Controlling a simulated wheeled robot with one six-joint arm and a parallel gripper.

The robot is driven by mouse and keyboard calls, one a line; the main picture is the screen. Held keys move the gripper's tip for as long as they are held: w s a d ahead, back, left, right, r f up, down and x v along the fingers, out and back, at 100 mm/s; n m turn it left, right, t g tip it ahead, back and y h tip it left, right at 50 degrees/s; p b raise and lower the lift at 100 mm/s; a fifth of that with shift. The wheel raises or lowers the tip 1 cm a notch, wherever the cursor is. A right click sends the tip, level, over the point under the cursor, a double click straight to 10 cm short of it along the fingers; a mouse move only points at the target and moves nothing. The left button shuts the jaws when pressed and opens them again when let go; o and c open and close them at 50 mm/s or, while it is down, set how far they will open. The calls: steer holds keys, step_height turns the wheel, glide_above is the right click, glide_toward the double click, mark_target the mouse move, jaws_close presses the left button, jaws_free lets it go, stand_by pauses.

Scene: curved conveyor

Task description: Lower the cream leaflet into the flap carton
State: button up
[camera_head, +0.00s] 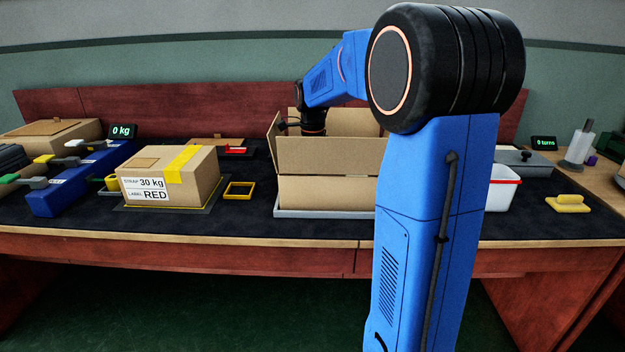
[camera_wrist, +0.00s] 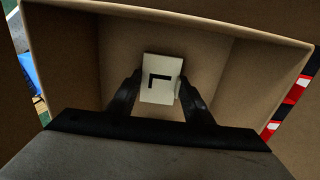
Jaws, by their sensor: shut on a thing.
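The flap carton (camera_head: 325,193) is a tall brown open box with raised flaps, standing on a grey tray in the middle of the bench in the head view. My arm reaches over it, and its wrist dips in behind the front flap, so the fingers are hidden there. In the wrist view my gripper (camera_wrist: 160,92) is shut on the cream leaflet (camera_wrist: 159,78), a small pale sheet with a black L-shaped mark. The leaflet is inside the outline of the carton's walls (camera_wrist: 70,55), above the carton floor. I cannot tell whether it touches the floor.
A taped carton marked 30 kg and RED (camera_head: 170,178) stands left of the flap carton, with a small yellow frame (camera_head: 239,190) between them. A white bin (camera_head: 502,190) and a yellow handled block (camera_head: 568,203) are at the right. My arm hides part of the bench.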

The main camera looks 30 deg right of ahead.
steer(key=shift+f, duration=0.4)
stand_by(0.4)
steer(key=o, duration=1.1)
step_height(320, 180, up, 17)
steer(key=shift+r, duration=0.2)
steer(key=a+r+n, duration=0.1)
steer(key=a+r, duration=0.1)
steer(key=a, duration=0.1)
steer(key=a+r+n+t, duration=0.1)
steer(key=a+r+n, duration=0.1)
steer(key=a, duration=0.2)
steer(key=w+a+r+n+t, duration=0.1)
steer(key=a+r, duration=0.1)
steer(key=a, duration=0.2)
steer(key=shift+r+n+y, duration=0.3)
steer(key=shift+r+y, duration=0.05)
steer(key=shift+y, duration=0.05)
steer(key=s+a+r+n+t, duration=0.1)
steer(key=s+a+r+n, duration=0.15)
steer(key=a, duration=0.25)
steer(key=s+f+n+t, duration=0.1)
steer(key=s+f+n, duration=1.6)
steer(key=s+f, duration=1.1)
steer(key=shift+s+f+n+t+h, duration=0.35)
steer(key=shift+s+f+t+h, duration=0.05)
